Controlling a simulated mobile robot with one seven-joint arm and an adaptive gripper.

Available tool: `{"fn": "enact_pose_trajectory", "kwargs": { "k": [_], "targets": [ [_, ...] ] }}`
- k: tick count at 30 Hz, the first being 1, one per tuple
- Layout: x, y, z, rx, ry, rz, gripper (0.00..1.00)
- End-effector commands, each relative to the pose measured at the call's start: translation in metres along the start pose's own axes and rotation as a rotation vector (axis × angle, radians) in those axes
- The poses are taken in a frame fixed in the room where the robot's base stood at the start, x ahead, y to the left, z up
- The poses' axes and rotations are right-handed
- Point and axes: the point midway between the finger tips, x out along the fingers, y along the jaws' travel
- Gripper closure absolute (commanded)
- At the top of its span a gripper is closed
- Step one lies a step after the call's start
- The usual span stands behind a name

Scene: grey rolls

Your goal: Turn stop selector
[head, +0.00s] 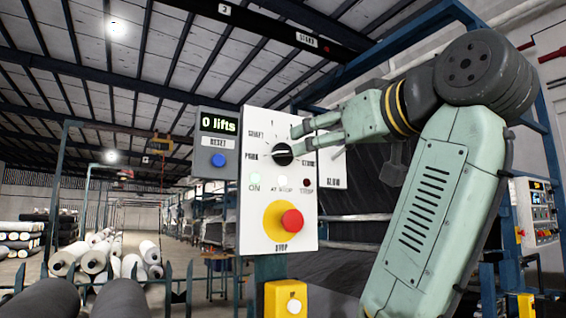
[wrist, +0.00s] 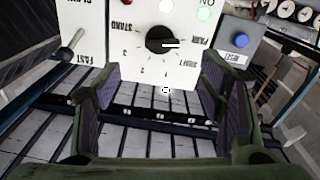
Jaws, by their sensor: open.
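The stop selector is a round black knob (head: 283,154) with a white pointer mark on a white panel (head: 258,190). The mark points towards the PARK label. The knob shows in the wrist view (wrist: 158,40), where the picture is upside down, with numbers and STAND around it. My gripper (head: 298,141) is open in front of the panel, its fingertips near the knob's upper right side. In the wrist view my gripper (wrist: 162,92) has its fingers wide apart and nothing between them. The knob lies beyond and above the fingers in that view; I cannot tell any contact.
A red stop button (head: 291,221) on a yellow disc sits below the knob. A grey box (head: 217,143) with a blue reset button and a "0 lifts" display is at left. A lever (wrist: 72,45) shows in the wrist view. White rolls (head: 75,257) lie behind.

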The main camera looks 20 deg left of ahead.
Motion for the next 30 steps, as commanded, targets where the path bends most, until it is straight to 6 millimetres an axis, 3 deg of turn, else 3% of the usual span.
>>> {"fn": "enact_pose_trajectory", "kwargs": {
  "k": [5,15,21,30],
  "targets": [
    [0.002,-0.002,-0.001,-0.003,-0.023,-0.020,0.37],
    [0.064,-0.003,-0.001,-0.002,-0.022,-0.019,0.37],
    [0.091,-0.004,0.000,-0.003,-0.020,-0.017,0.37],
    [0.101,-0.004,0.002,-0.004,-0.019,-0.016,0.37]
  ]
}}
